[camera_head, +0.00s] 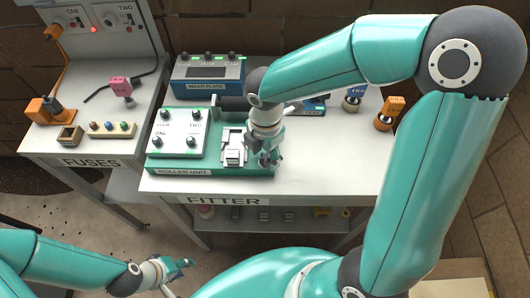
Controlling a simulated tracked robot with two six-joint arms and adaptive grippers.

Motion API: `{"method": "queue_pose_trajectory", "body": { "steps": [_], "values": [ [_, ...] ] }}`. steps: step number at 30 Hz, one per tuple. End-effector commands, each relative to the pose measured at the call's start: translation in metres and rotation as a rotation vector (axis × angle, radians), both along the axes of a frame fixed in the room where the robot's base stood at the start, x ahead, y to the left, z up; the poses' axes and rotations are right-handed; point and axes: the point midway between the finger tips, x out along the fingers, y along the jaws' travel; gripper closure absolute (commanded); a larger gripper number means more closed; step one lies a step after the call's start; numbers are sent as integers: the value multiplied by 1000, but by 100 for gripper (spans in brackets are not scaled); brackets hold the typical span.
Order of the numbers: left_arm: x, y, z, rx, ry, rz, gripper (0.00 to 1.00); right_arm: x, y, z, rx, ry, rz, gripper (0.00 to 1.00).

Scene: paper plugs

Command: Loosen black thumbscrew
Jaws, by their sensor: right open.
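The green roller unit (208,171) sits on the white fitter table. Its white plate (179,128) bears several small black-topped knobs with labels; one black knob (190,141) is at the plate's lower right. I cannot tell which one is the black thumbscrew. My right gripper (268,158) points down over the right end of the roller unit, right of the white bracket (233,150); it is open, and its arm hides what is behind it. My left gripper (178,268) is low in front of the table, away from the unit; its finger opening is unclear.
A blue wear plate box (208,74) stands behind the roller unit. An orange-brown block (389,113) and a small grey-and-blue piece (352,98) stand at the right. The fuses table (78,143) is at the left. The fitter table's right front is clear.

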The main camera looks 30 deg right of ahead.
Motion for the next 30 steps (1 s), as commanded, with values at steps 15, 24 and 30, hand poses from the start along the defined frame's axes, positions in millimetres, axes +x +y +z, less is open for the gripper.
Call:
{"method": "queue_pose_trajectory", "body": {
  "steps": [15, 24, 30],
  "values": [
    [0, 0, 32, 0, 0, 0, 60, 0, 0, 37, 0, -1, 0, 46],
    [0, 0, 34, 0, 0, 0, 60, 0, 0, 39, 0, 0, 0, 46],
    [0, 0, 31, 0, 0, 0, 60, 0, 0, 38, 0, -1, -35, 46]
  ]
}}
